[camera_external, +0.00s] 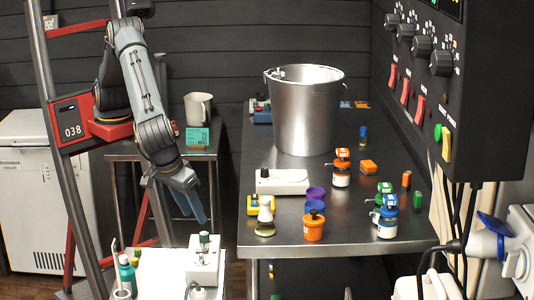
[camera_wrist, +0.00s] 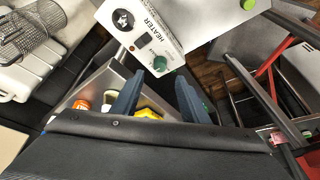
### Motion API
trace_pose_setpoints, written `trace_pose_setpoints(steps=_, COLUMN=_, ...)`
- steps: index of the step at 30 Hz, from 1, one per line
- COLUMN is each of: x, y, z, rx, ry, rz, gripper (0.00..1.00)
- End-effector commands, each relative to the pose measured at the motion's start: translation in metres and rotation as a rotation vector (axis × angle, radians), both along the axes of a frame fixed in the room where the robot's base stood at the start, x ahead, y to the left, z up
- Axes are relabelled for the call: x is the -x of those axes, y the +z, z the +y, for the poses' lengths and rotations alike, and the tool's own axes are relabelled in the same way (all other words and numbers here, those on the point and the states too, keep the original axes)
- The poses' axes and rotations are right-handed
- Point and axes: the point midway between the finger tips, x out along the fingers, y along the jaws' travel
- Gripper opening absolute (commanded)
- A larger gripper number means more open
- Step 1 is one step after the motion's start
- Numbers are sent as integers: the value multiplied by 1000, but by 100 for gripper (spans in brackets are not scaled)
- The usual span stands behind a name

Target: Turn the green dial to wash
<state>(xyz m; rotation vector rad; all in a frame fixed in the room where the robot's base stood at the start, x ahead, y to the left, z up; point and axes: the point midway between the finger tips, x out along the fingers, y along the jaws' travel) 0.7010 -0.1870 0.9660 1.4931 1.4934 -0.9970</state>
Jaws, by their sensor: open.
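The green dial (camera_wrist: 160,63) is on a white unit marked HEATER (camera_wrist: 172,30) in the wrist view; the small lettering around it is too blurred to read. A black-and-white round dial (camera_wrist: 122,18) is on the same unit. My gripper (camera_wrist: 158,90) is open and empty, its two blue fingers apart, with the green dial just beyond the gap between the tips. In the external view my gripper (camera_external: 192,206) points down above a white unit (camera_external: 205,268) with a green-topped knob (camera_external: 204,239), apart from it.
A steel table (camera_external: 380,220) holds a metal bucket (camera_external: 303,105), a white box (camera_external: 283,181) and several small jars. A black control panel (camera_external: 455,80) hangs at the right. A white cooler (camera_external: 40,180) stands at the left. A wire basket (camera_wrist: 30,28) shows in the wrist view.

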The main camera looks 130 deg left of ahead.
Motion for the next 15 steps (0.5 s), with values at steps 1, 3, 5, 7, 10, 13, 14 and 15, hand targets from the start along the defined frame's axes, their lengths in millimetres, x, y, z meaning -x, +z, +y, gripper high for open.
trace_pose_setpoints(steps=1, x=0, y=-4, z=2, rx=-2, ry=4, rz=1, gripper=40)
trace_pose_setpoints(steps=3, x=0, y=-10, z=5, rx=-2, ry=4, rz=0, gripper=40)
trace_pose_setpoints(steps=5, x=1, y=-18, z=9, rx=-2, ry=4, rz=2, gripper=40)
trace_pose_setpoints(steps=7, x=1, y=-28, z=13, rx=-2, ry=3, rz=3, gripper=40)
trace_pose_setpoints(steps=10, x=1, y=-42, z=19, rx=-1, ry=2, rz=2, gripper=40)
trace_pose_setpoints(steps=13, x=1, y=-54, z=24, rx=0, ry=2, rz=1, gripper=40)
trace_pose_setpoints(steps=14, x=1, y=-57, z=25, rx=0, ry=3, rz=1, gripper=40)
trace_pose_setpoints(steps=15, x=0, y=-61, z=26, rx=0, ry=1, rz=1, gripper=40)
